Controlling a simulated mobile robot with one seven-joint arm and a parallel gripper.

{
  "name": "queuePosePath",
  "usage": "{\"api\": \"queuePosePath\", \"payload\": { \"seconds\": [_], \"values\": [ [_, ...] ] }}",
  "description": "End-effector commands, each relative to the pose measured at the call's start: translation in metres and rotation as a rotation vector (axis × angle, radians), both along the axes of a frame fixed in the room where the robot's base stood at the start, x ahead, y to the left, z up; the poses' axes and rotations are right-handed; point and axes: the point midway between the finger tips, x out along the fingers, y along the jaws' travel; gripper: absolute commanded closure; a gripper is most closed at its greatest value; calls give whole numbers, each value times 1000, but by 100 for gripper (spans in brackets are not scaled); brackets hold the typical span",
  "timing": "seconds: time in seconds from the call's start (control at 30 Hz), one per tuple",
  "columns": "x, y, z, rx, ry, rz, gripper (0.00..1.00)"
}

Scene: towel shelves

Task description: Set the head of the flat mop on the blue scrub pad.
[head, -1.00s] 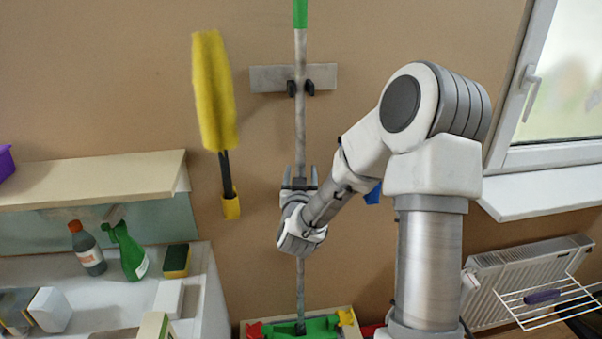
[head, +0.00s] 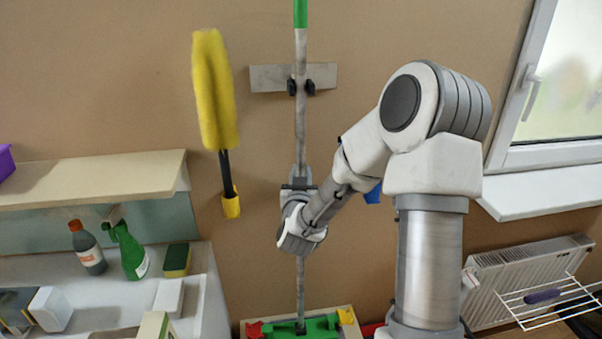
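The flat mop stands upright by the wall, with a green top grip (head: 300,12) and a long grey pole (head: 300,130). The pole passes between the dark jaws of a wall clip (head: 268,78). At its foot is a green mop head (head: 318,328), cut off by the lower picture edge. My gripper (head: 299,176) is shut on the pole at about mid-height. A small blue patch (head: 375,194) shows beside my arm, mostly hidden; I cannot tell whether it is the scrub pad.
A yellow duster (head: 213,90) hangs left of the pole. Red (head: 254,331) and yellow (head: 346,317) pieces flank the mop head. Shelves with bottles (head: 130,252) and a sponge (head: 177,260) stand left. A radiator (head: 530,275) with a wire rack (head: 550,302) is right, below the window.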

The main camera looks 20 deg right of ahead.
Motion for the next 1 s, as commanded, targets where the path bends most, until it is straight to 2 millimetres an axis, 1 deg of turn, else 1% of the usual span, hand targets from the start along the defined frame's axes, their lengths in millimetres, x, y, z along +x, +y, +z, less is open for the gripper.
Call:
{"api": "queuePosePath", "payload": {
  "seconds": [0.87,0.9,0.97,1.0],
  "values": [
    [0,0,1,-1,-2,-1,100],
    [1,0,3,-3,-7,-1,75],
    [1,0,3,-3,-6,-1,86],
    [1,0,3,-3,-6,-1,93]
  ]
}}
